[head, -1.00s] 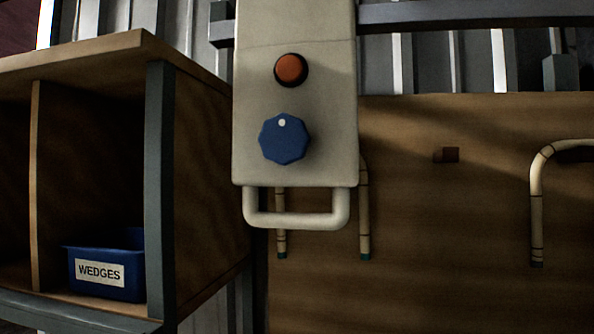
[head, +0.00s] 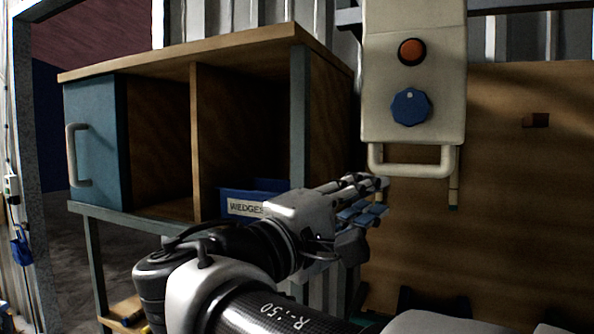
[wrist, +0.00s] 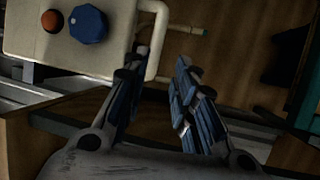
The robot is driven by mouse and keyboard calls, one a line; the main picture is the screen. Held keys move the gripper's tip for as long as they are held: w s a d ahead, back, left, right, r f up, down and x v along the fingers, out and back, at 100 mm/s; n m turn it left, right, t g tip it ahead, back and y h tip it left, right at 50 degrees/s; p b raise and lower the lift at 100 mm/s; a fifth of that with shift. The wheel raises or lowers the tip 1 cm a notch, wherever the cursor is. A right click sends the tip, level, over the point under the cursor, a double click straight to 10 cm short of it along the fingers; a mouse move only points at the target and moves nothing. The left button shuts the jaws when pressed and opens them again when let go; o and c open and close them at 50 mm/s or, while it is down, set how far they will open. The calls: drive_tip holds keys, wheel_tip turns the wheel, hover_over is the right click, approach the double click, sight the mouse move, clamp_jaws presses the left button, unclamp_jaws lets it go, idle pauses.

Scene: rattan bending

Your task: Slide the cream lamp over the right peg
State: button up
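I cannot make out a cream lamp in either view. One brown peg (head: 536,120) stands out from the wooden board at the right of the head view; I cannot tell whether it is the right one. My gripper (head: 372,198) is in front of the board, below the cream control box (head: 385,115). The control box handle (wrist: 158,35) lies just beyond the fingertips there.
A wooden shelf unit (head: 197,130) with a blue door (head: 92,150) stands left of my arm. A blue bin marked WEDGES (head: 240,203) sits in it, partly hidden by my arm. The board (head: 500,230) is largely bare.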

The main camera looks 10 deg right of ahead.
drive_tip(key=p+x, duration=0.1)
drive_tip(key=x, duration=1.6)
drive_tip(key=shift+w+r, duration=0.25)
drive_tip(key=shift+r, duration=0.15)
drive_tip(key=shift+d, duration=0.1)
clamp_jaws()
